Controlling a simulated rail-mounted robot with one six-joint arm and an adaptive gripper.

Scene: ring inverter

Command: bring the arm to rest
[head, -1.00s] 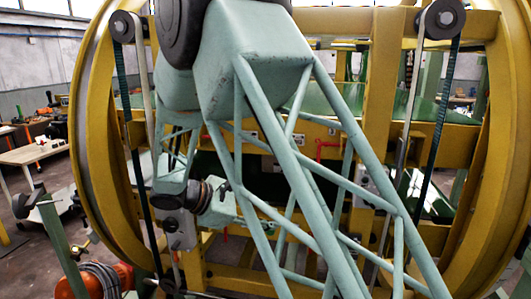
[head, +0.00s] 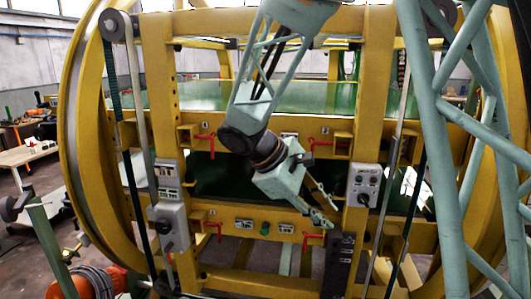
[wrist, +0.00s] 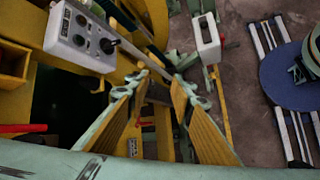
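My gripper (head: 331,211) hangs in front of the yellow ring machine (head: 160,70), right of centre in the head view, pointing down and to the right. Its two fingers are apart with nothing between them. In the wrist view my gripper (wrist: 163,80) also shows open, with two yellow-padded fingers and a gap between the tips. Whether the fingers touch the machine cannot be told, but no contact shows.
A grey control box (head: 362,185) with a knob sits on the right post, near my gripper; it also shows in the wrist view (wrist: 82,38). Left boxes (head: 170,227), red handles (head: 314,240) and a black box (head: 338,262) are on the frame. A workbench (head: 28,153) stands far left.

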